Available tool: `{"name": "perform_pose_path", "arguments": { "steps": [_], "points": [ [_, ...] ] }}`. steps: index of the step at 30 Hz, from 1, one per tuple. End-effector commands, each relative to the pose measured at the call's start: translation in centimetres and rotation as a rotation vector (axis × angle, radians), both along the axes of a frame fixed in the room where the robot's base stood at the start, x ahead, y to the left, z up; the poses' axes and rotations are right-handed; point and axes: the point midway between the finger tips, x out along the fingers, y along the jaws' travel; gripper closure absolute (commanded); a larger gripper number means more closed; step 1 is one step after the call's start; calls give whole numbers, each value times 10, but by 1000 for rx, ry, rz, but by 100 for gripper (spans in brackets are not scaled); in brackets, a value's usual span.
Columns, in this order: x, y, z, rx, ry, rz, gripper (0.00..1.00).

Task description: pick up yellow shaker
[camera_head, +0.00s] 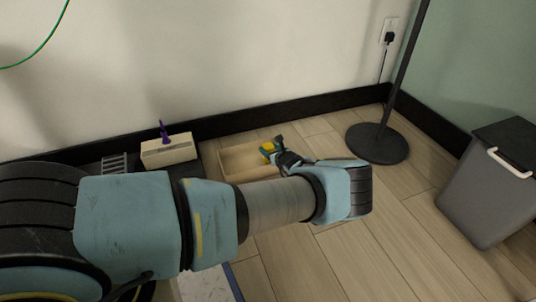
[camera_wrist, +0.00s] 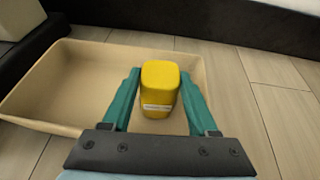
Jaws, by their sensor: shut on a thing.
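The yellow shaker (camera_wrist: 160,82) is a rounded yellow block with a pale label strip, seen in the wrist view. It is between the two teal fingers of my gripper (camera_wrist: 156,98), which is shut on it. In the head view the shaker (camera_head: 267,148) is a small yellow patch at the end of my gripper (camera_head: 270,150), over the right part of the beige tray (camera_head: 230,175). The tray shows in the wrist view (camera_wrist: 60,85) around and behind the shaker. I cannot tell whether the shaker touches the tray floor.
A cream box (camera_head: 168,151) with a purple item (camera_head: 163,131) stands left of the tray by the wall. A black lamp base (camera_head: 377,143) and pole are to the right. A grey bin (camera_head: 482,195) stands at far right. Wooden floor between them is clear.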

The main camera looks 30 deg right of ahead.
Motion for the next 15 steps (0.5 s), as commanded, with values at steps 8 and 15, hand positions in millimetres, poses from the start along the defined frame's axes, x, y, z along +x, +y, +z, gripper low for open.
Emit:
{"name": "perform_pose_path", "arguments": {
  "steps": [8, 15],
  "points": [
    [0, 0, 0, 0, 0, 0, 98],
    [0, 0, 1, 0, 0, 0, 100]
  ]
}}
